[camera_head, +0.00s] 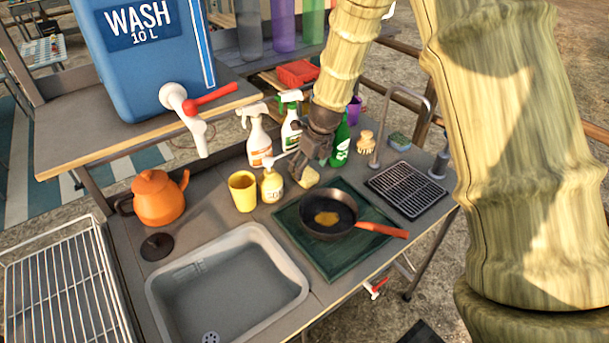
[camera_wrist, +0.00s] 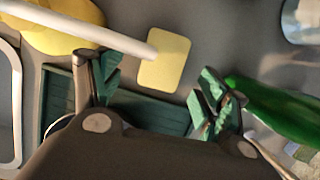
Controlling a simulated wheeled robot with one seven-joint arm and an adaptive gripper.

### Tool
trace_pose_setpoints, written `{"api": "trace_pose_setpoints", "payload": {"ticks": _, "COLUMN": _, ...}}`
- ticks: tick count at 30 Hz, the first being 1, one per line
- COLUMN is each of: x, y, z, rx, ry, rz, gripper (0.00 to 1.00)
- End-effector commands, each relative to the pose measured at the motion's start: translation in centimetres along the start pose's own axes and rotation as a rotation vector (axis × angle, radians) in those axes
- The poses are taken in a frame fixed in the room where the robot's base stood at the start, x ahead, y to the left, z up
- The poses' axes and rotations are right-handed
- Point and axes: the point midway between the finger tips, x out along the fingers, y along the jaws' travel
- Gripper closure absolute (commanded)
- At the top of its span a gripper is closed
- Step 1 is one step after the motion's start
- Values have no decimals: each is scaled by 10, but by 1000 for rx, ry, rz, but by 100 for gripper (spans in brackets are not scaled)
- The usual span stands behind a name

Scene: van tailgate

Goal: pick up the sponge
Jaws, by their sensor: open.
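The sponge is a pale yellow block (camera_head: 309,178) lying on the grey counter, just behind the green mat and right of the soap dispenser. In the wrist view the sponge (camera_wrist: 165,62) lies flat, ahead of and between the fingertips. My gripper (camera_head: 311,160) points down above it, partly covering it in the head view. In the wrist view the gripper (camera_wrist: 160,84) has its two green-padded fingers spread, with nothing between them. The dispenser's white spout overlaps the sponge's left edge in the wrist view.
A yellow soap dispenser (camera_head: 272,185) stands close at left, its spout (camera_wrist: 90,32) near the left finger. A green bottle (camera_head: 341,140) stands close at right. Spray bottles (camera_head: 259,142) stand behind. A frying pan (camera_head: 312,228) rests on the green mat (camera_head: 340,262) in front.

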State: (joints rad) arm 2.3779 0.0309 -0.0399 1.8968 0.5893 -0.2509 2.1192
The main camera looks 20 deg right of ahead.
Motion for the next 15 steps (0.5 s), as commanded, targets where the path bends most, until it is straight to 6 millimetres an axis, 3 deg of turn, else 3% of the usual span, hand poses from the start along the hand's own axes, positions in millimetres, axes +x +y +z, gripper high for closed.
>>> {"api": "trace_pose_setpoints", "payload": {"ticks": 15, "x": 45, "y": -6, "z": 8, "rx": 0, "ry": 1, "rz": 1, "gripper": 25}}
